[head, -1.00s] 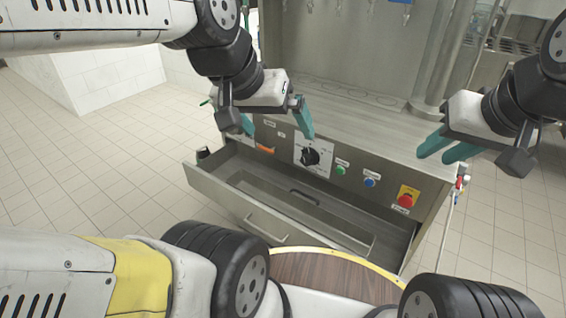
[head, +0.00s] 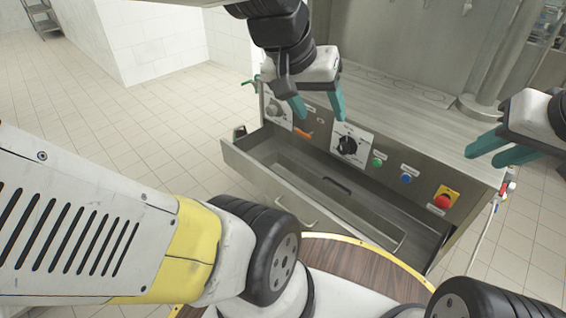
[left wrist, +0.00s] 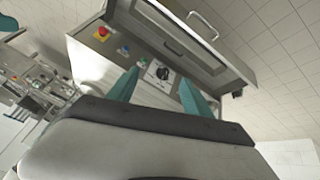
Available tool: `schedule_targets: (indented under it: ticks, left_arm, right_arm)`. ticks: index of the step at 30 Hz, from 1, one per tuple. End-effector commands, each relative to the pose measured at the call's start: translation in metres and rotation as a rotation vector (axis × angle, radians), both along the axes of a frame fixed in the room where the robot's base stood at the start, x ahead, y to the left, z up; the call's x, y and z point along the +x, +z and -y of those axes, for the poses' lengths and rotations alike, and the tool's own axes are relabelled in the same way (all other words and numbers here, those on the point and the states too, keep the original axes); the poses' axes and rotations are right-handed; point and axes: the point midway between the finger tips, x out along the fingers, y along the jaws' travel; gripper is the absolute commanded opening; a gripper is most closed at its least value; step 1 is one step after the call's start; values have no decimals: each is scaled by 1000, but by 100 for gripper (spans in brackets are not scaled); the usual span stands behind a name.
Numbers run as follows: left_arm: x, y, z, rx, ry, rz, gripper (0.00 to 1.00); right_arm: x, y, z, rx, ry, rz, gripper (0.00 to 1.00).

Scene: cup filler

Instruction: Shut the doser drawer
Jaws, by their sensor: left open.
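The doser drawer (head: 259,181) is pulled out from the front of the steel machine, below its control panel. Its front has a bar handle (head: 297,214), and its inside is visible with a dark grip. The drawer also shows in the left wrist view (left wrist: 213,52) with its handle. My left gripper (head: 320,113) is open and empty, in front of the panel near the black dial and above the drawer. Its teal fingers show in the left wrist view (left wrist: 160,84). My right gripper (head: 478,158) has its teal fingers apart, open and empty, near the machine's right end.
The panel carries a black dial (head: 347,146), an orange switch (head: 304,134), green and blue buttons and a red emergency button (head: 443,201). A round wooden top (head: 350,262) with a yellow rim lies close in front of the drawer.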

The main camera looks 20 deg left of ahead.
Motion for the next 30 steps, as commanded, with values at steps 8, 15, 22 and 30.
schedule_targets:
  ticks: [8,15,22,30]
  left_arm:
    - [70,-39,-39,-237,341,-288,2]
    - [128,-98,-99,-530,668,-497,0]
    - [162,-175,-180,-877,988,-642,0]
    - [159,-283,-290,-1366,1349,-712,0]
  right_arm:
    - [0,0,0,0,0,0,32]
    - [0,0,0,0,0,0,32]
    - [0,0,0,0,0,0,32]
    - [0,0,0,0,0,0,32]
